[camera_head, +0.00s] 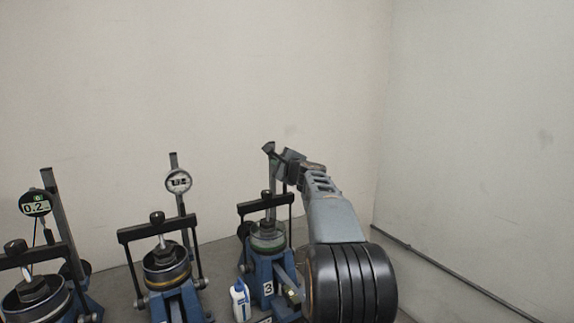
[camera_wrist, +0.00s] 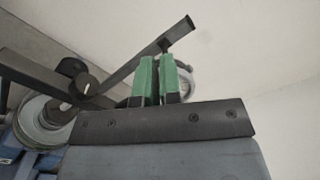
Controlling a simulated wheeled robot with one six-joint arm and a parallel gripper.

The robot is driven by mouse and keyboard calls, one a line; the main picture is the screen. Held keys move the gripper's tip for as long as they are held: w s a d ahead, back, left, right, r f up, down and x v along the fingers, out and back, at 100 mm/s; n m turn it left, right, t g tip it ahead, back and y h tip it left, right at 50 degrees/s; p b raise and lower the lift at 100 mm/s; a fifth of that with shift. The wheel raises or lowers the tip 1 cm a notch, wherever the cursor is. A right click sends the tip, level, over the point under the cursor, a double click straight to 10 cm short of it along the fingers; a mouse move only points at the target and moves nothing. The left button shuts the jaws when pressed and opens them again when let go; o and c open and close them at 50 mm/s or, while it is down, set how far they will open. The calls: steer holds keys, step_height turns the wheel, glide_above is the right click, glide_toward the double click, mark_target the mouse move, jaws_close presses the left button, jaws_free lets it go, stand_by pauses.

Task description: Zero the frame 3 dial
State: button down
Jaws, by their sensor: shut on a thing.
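Frame 3 (camera_head: 262,270) is the blue press with a "3" label at the right of the row in the head view. My gripper (camera_head: 284,165) is at the upper part of its post, and the dial is hidden behind it there. In the wrist view, the two green fingers of my gripper (camera_wrist: 157,65) are close together in front of the round frame 3 dial (camera_wrist: 188,84), whose pale rim shows beside them. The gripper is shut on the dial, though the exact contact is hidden. The dial's reading cannot be seen.
Two similar frames stand to the left, with a round dial (camera_head: 179,181) on the middle one and a digital dial (camera_head: 35,204) on the left one. A white bottle (camera_head: 240,300) stands by frame 3. The wall behind is bare.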

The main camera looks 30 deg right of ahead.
steer(key=shift+w+r, duration=0.1)
steer(key=shift+r, duration=0.1)
steer(key=shift+d+r, duration=0.2)
steer(key=shift+r, duration=0.2)
steer(key=shift+d+r+p, duration=0.15)
steer(key=shift+d+p, duration=0.2)
steer(key=shift+d, duration=0.25)
stand_by(0.4)
steer(key=shift+a+r, duration=0.1)
steer(key=shift+r, duration=0.2)
